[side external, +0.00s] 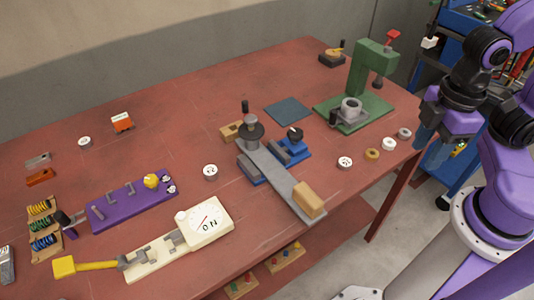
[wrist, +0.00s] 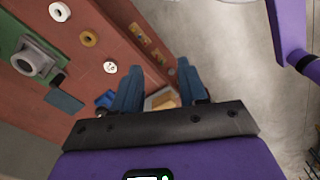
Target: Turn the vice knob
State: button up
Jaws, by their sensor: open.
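A grey vice-like block with a round opening (side external: 352,108) sits on the green base of a press, with a black knob (side external: 333,117) on its left side. They also show in the wrist view, as the grey block (wrist: 33,62) and black knob (wrist: 57,79). A blue fixture (side external: 291,152) with a black knob (side external: 295,133) stands near the table's middle; I cannot tell which is the vice meant. My gripper (side external: 432,148) is off the table's right edge, apart from both. In the wrist view its blue fingers (wrist: 158,85) are open and partly hide the blue fixture.
The green press (side external: 369,68) stands tall at the back right. Several small rings, including a tan one (side external: 372,154), lie near the right edge. A grey bar (side external: 275,172) with a wooden block (side external: 308,199) lies beside the blue fixture. A blue mat (side external: 288,110) lies flat.

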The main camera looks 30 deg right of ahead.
jog(key=o, duration=0.5)
jog(key=shift+w, duration=0.1)
jog(key=shift+o, duration=0.2)
notch_tip(320, 180, up, 4)
jog(key=n, duration=0.5)
send_over(295, 132)
notch_tip(295, 132, down, 17)
jog(key=shift+r, duration=0.15)
jog(key=c, duration=1.1)
